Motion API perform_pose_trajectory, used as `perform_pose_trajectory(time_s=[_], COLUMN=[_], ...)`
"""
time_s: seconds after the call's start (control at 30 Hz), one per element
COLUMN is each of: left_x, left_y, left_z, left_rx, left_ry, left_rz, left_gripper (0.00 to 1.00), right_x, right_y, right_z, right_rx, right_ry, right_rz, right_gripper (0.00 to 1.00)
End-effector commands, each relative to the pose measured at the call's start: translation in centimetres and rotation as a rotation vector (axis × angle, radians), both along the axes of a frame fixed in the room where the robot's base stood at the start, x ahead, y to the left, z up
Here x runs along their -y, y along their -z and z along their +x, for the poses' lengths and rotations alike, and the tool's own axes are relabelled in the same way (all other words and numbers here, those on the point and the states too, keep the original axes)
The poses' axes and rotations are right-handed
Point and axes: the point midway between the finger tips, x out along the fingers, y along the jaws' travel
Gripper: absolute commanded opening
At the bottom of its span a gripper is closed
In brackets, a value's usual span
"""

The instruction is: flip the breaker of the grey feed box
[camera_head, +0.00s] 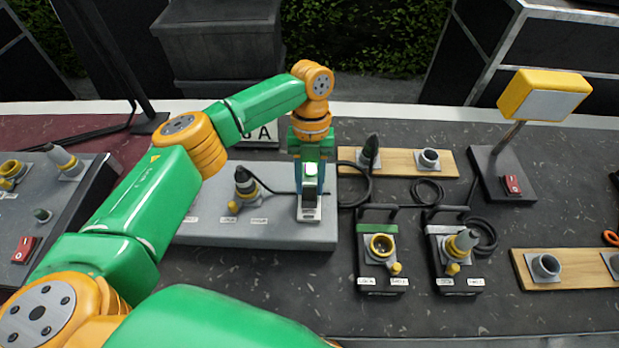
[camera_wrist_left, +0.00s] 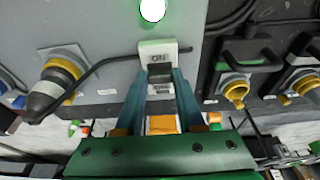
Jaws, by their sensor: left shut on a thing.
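The grey feed box (camera_head: 282,232) lies in the middle of the table in the head view. Its breaker has a pale plate (camera_head: 309,214) near the box's right end; in the wrist view the plate (camera_wrist_left: 158,46) bears what looks like "ON". A round green lamp (camera_wrist_left: 152,9) is lit beyond the breaker. The lever's exact tilt is hard to tell. My right gripper is not in view.
A plug with a black cable (camera_head: 246,184) sits on the feed box left of the breaker. Two small dark socket boxes (camera_head: 380,284) (camera_head: 456,284) stand to the right. A yellow lamp (camera_head: 545,97), wooden socket boards (camera_head: 400,160) and another grey box (camera_head: 62,205) stand around.

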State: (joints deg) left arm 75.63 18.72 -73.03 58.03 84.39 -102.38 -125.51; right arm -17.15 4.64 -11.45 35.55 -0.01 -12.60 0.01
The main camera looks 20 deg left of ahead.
Motion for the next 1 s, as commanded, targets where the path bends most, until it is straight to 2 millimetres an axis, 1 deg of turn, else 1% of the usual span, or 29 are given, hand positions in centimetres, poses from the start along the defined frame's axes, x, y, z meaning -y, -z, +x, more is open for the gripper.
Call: perform_pose_trajectory(time_s=[0.03,0.17,0.3,0.57,0.6,0.67,0.7,1.0], left_x=[0.1,0.0,0.0,-0.1,-0.1,-0.1,-0.1,-0.1], left_y=[0.5,0.5,0.4,0.4,0.4,0.4,0.4,0.2], left_z=[0.4,0.5,0.3,0.2,0.2,0.2,0.2,0.3], left_rx=[-0.013,-0.065,-0.095,-0.101,-0.102,-0.101,-0.101,-0.100], left_ry=[-0.007,-0.004,-0.001,-0.001,-0.001,-0.001,-0.001,-0.002], left_rz=[-0.009,-0.025,-0.035,-0.034,-0.035,-0.034,-0.034,-0.034], left_gripper=[0.00,0.00,0.00,0.00,0.40,0.56,0.67,0.68], right_x=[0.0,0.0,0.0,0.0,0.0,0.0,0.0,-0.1], right_y=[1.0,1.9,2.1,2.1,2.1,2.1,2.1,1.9], right_z=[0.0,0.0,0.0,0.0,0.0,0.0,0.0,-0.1], right_rx=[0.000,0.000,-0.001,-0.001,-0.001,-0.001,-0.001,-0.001], right_ry=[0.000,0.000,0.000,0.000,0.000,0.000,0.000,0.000], right_rz=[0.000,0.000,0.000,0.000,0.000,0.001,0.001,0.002], right_gripper=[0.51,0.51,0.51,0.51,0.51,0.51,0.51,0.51])
